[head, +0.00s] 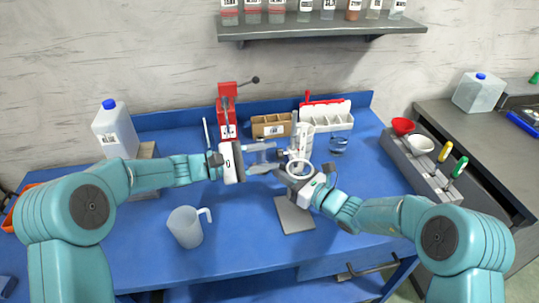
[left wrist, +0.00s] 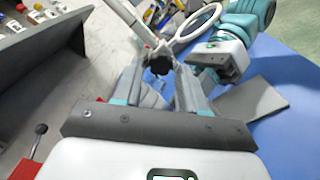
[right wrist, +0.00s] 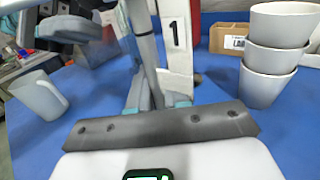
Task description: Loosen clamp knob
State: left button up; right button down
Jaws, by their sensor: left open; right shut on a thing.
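The clamp stand has a grey base plate (head: 295,216), an upright rod (left wrist: 127,18) and a pale ring (head: 299,170). The black clamp knob (left wrist: 160,62) shows in the left wrist view. My left gripper (head: 276,160) is open, with its fingers on either side of the knob; whether they touch it I cannot tell. My right gripper (head: 287,168) is at the stand, low beside the ring, and also shows in the left wrist view (left wrist: 205,72). It is shut on what looks like the stand rod (right wrist: 143,35); the grip itself is partly hidden.
A mug (head: 186,227) stands at front left on the blue bench (head: 245,215). Stacked cups (right wrist: 270,55) are near my right gripper.

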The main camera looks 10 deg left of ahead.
pick_arm(q)
jog(key=v, duration=0.6)
jog(key=shift+a, duration=0.25)
jog(key=shift+s, duration=0.1)
pick_arm(e)
jog(key=c, duration=1)
grip_release()
